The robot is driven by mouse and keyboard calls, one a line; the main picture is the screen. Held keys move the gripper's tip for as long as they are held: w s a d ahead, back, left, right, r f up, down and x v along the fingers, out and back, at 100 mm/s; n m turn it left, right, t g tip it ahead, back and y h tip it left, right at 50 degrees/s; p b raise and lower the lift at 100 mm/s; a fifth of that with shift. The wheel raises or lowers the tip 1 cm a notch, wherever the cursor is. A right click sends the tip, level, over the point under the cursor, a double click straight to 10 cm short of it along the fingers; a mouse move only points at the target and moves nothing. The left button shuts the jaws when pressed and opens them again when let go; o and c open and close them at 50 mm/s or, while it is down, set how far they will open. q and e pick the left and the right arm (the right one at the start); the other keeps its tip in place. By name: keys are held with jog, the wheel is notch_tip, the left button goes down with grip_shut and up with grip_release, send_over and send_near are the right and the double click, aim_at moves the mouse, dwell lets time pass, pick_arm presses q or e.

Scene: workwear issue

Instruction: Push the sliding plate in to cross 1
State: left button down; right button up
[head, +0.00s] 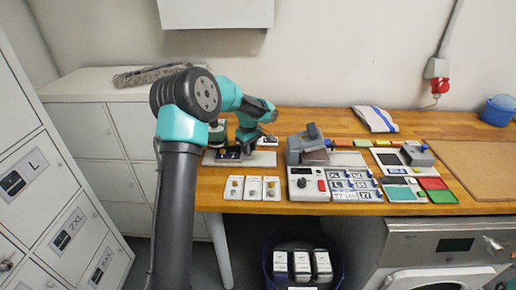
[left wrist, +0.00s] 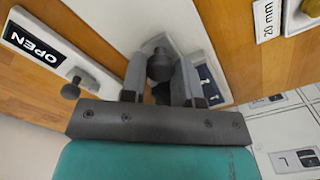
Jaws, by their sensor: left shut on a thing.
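My left gripper (head: 246,146) is low over the left part of the wooden table, and its fingers are mostly hidden in the head view. In the left wrist view the gripper (left wrist: 161,78) is shut on a dark round knob (left wrist: 160,64), one finger on each side. The knob stands over a pale plate (left wrist: 125,22), which appears to be the sliding plate. A label reading OPEN (left wrist: 32,45) and a second, smaller dark knob (left wrist: 70,91) lie left of the gripper. I cannot make out cross 1. My right gripper is not in view.
A grey device (head: 306,148) stands right of the gripper, with a white control box (head: 308,184) in front. Several small white cards (head: 253,187) lie at the table's front edge. A wooden board (head: 470,165) lies right. A dark bin (head: 302,275) stands below the table.

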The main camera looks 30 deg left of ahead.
pick_arm(q)
jog(key=c, duration=0.9)
grip_release()
jog(key=shift+o, duration=0.2)
notch_tip(320, 180, up, 17)
jog(key=shift+r, duration=0.2)
